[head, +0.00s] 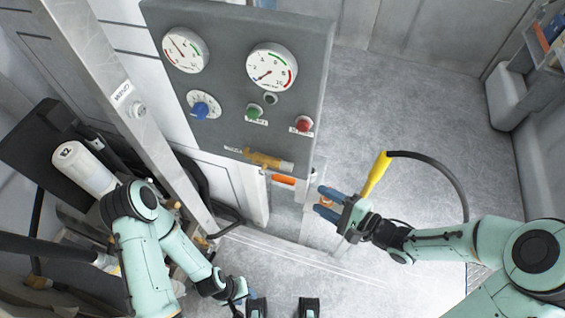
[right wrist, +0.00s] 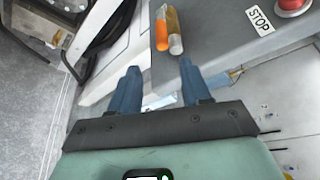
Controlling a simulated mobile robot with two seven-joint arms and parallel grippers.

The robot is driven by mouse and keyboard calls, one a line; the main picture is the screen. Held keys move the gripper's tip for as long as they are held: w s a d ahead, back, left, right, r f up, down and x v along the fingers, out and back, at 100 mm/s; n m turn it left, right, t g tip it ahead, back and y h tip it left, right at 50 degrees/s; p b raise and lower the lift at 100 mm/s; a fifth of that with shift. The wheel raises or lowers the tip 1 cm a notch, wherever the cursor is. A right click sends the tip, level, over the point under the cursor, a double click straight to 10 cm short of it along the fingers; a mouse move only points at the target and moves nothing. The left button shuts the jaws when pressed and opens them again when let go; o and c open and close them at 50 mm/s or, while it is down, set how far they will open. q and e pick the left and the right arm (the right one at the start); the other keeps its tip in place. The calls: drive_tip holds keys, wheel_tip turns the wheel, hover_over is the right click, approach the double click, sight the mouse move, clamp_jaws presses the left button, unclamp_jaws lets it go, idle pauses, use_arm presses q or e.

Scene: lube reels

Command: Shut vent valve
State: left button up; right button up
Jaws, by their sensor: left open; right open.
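A brass-coloured fitting (head: 263,160) with a clear end sits at the lower edge of the grey control panel (head: 225,110). An orange handle (head: 284,179) is just below it. I take these to be the vent valve; the label beside them is too small to read. In the right wrist view the orange handle (right wrist: 161,30) and the fitting (right wrist: 174,30) lie side by side beyond my fingertips. My right gripper (head: 320,201) is open and empty, to the right of and below the handle, apart from it. My left gripper (head: 240,291) is open, low and far from the panel.
The panel carries two gauges (head: 272,66), a blue knob (head: 201,106), a green button (head: 253,111) and a red stop button (head: 304,124). A yellow handle (head: 376,174) with a black hose stands behind my right gripper. A metal post (head: 110,85) rises at left. Floor at right is clear.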

sight(290, 183)
drive_tip(key=x, duration=0.4)
drive_tip(key=b+x, duration=0.1)
drive_tip(key=x, duration=0.3)
drive_tip(key=b+x, duration=0.1)
drive_tip(key=x, duration=0.3)
drive_tip(key=shift+s+a+r, duration=0.2)
drive_tip(key=shift+r, duration=0.2)
drive_tip(key=shift+w+a+f+b, duration=0.1)
drive_tip(key=shift+w+a+b, duration=0.2)
drive_tip(key=shift+w+a, duration=0.15)
use_arm(q)
drive_tip(key=f, duration=0.1)
drive_tip(key=s+f, duration=0.1)
drive_tip(key=f, duration=0.1)
drive_tip(key=shift+s, duration=0.1)
drive_tip(key=shift+r, duration=0.1)
use_arm(e)
clamp_jaws()
